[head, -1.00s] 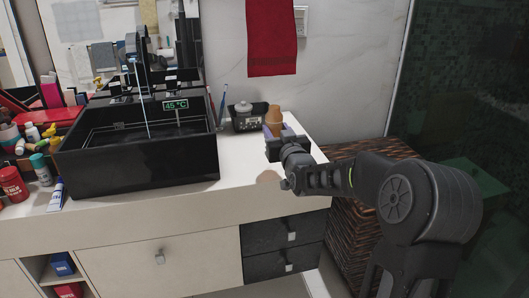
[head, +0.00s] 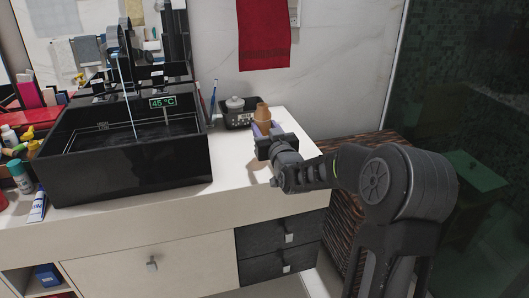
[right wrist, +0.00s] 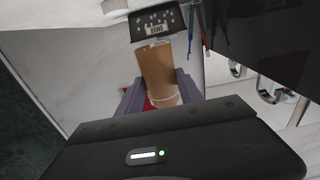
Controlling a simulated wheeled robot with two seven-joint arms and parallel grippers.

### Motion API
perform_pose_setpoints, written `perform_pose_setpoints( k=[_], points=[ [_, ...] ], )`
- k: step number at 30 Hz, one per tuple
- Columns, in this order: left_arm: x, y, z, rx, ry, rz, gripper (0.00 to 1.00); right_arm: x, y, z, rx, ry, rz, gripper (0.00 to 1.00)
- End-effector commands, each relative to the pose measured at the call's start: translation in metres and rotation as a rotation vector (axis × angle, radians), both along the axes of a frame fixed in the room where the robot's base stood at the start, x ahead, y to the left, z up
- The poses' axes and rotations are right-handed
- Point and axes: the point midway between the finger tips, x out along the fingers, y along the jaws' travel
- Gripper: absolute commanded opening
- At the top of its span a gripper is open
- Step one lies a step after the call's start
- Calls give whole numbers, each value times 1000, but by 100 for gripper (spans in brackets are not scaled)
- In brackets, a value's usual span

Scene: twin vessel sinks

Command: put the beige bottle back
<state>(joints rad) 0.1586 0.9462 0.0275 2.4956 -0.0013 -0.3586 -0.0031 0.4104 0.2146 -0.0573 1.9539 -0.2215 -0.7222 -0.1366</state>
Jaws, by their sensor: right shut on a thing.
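The beige bottle (head: 263,113) is at the back right of the white counter, beside a small black container. My right gripper (head: 265,131) is shut on it from the front, with its purple finger pads on either side. The bottle looks upright in the head view. In the right wrist view the bottle (right wrist: 157,72) sits between the fingers (right wrist: 160,91). The fingers hide its lower part in the head view, and I cannot tell whether its base touches the counter. My left gripper is not in view.
The black container (head: 238,113) with a grey lid stands just left of the bottle. A black sink (head: 130,165) with running water fills the counter's left. A red towel (head: 264,35) hangs above. The counter front right of the sink (head: 228,172) is clear.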

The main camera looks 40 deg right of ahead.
Motion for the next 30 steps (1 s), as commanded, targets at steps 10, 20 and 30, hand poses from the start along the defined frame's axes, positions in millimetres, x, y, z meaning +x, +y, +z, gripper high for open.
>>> perform_pose_setpoints(
  k=[10, 20, 30],
  points=[
    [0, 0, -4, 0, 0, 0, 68, 0, 0, -33, 0, -2, 0, 4],
    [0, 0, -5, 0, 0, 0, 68, 0, 0, -41, 1, 1, 0, 4],
    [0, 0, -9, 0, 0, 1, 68, 0, 0, -71, 0, -2, 1, 4]
  ],
)
